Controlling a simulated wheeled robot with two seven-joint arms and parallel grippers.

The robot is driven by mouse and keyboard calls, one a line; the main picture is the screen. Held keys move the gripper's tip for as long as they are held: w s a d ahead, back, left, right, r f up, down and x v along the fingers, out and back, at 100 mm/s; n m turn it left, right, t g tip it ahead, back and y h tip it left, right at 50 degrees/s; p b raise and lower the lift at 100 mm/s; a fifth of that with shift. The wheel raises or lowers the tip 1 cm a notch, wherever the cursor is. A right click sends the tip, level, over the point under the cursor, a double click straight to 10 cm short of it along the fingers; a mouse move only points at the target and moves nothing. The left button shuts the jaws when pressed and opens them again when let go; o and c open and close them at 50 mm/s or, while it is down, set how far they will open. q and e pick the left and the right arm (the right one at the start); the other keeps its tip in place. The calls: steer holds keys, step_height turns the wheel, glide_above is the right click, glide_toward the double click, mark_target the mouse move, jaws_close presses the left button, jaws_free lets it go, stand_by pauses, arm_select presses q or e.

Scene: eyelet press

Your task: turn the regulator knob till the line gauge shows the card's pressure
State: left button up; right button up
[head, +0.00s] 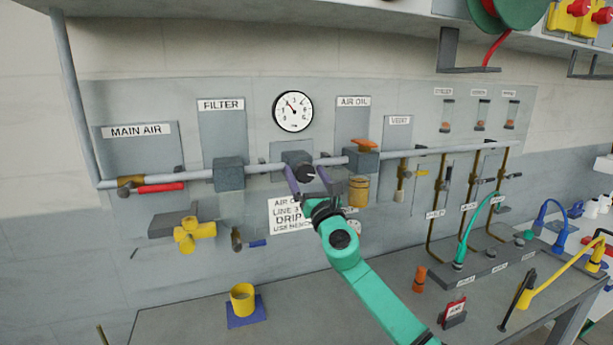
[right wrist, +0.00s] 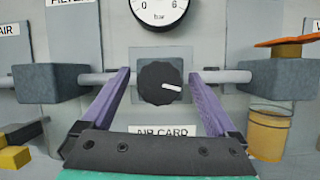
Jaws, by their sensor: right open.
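The black regulator knob (head: 306,172) sits on a grey block on the wall pipe. In the right wrist view the knob (right wrist: 158,84) has a white mark pointing right and slightly down. My right gripper (head: 308,177) is open, with its purple fingers on either side of the knob; gaps show between fingers and knob. The round line gauge (head: 293,111) is above, its needle pointing up and left; its exact reading is too small to tell. The white air card (head: 285,221) below the knob is partly hidden by my right gripper, and its pressure cannot be read. My left gripper is out of view.
Left on the pipe are a filter block (head: 229,174) and a red lever (head: 160,188). Right are an orange handle (head: 366,144) and a yellow bowl (head: 358,191). A yellow cup (head: 242,298) stands on the bench (head: 300,312), whose front-left middle is mostly clear.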

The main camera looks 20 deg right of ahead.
steer(key=shift+f, duration=0.1)
steer(key=c, duration=1.4)
steer(key=shift+m+h, duration=0.4)
steer(key=shift+m, duration=0.3)
steer(key=m+h, duration=0.1)
steer(key=m, duration=0.1)
steer(key=m+h, duration=0.2)
steer(key=m, duration=0.1)
steer(key=shift+a+m, duration=0.15)
steer(key=shift+m, duration=0.15)
steer(key=m+g+h, duration=0.1)
steer(key=m, duration=0.2)
steer(key=m+g+h, duration=0.1)
steer(key=m+h, duration=0.1)
steer(key=m, duration=0.1)
steer(key=shift+m, duration=0.3)
steer(key=o, duration=1.4)
steer(key=shift+w, duration=0.1)
